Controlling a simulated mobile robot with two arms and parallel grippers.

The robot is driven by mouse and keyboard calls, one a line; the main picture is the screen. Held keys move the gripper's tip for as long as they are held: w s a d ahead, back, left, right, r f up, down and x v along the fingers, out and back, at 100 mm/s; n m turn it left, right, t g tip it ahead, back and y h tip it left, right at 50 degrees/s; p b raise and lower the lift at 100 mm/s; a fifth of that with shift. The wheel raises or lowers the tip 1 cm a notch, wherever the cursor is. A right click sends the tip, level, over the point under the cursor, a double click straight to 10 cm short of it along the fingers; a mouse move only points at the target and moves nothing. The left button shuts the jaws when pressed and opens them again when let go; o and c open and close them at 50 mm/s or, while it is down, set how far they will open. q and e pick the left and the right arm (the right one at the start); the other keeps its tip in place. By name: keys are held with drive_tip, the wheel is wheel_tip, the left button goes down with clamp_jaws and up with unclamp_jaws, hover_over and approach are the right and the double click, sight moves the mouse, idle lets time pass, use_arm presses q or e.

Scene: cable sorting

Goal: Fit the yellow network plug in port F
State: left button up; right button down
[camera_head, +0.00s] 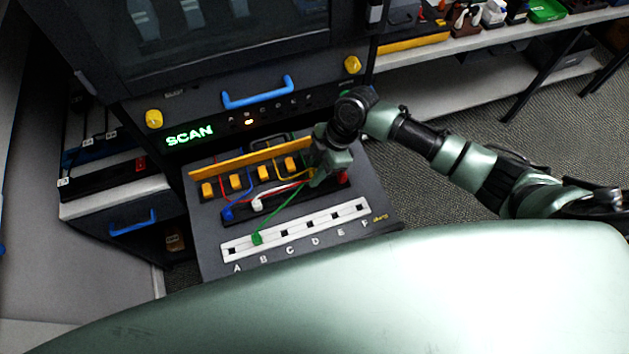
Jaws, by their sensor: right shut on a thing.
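My right gripper (317,182) is over the right part of the dark plug rack, behind port F and to its left. It is shut; the yellow cable (287,174) runs into it, and the yellow plug itself is hidden by the fingers. The white port strip (296,228) has ports lettered A to F. Port F (362,208) is the rightmost and looks empty. A green plug (257,238) sits at port B. My left gripper is not in view.
A blue plug (228,214), a white plug (257,204) and a red plug (343,177) stand on the rack, with cables crossing behind the strip. A yellow-orange bar (250,157) and orange blocks stand behind. The board's front is clear.

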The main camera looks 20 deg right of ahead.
wheel_tip(320, 180, up, 14)
drive_tip(key=f+b, duration=0.1)
drive_tip(key=b, duration=0.1)
wheel_tip(320, 180, up, 5)
drive_tip(key=p, duration=0.4)
hover_over(314, 172)
drive_tip(key=shift+f, duration=0.2)
